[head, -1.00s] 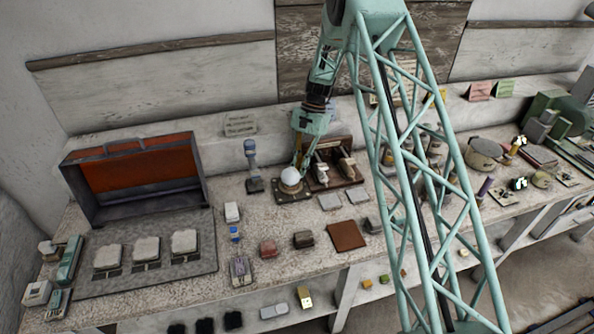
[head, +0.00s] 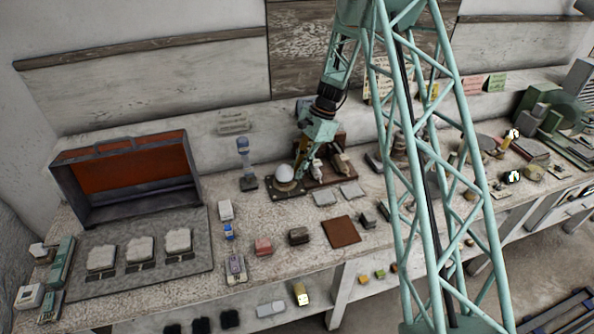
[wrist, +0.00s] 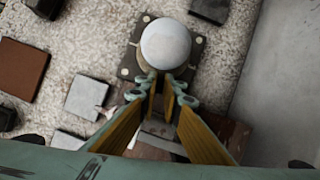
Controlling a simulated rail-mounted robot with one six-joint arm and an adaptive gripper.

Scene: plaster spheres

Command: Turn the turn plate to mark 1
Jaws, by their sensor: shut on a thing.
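The turn plate (head: 286,187) is a round brass-coloured mount on a dark square base, with a white plaster sphere (head: 284,172) on top. In the wrist view the sphere (wrist: 166,44) hides most of the turn plate, and pale marks show on its base (wrist: 138,28). My gripper (head: 297,178) is at the right side of the turn plate in the head view. In the wrist view the fingertips of my gripper (wrist: 161,80) are close together at the sphere's lower edge, shut on a part of the turn plate. The gripped part is mostly hidden, and I cannot read mark 1.
A brown rack (head: 340,172) with fittings stands close behind and right of the turn plate. Grey tiles (head: 326,198) and a brown square (head: 341,232) lie in front. An open red-lined case (head: 130,175) is further left.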

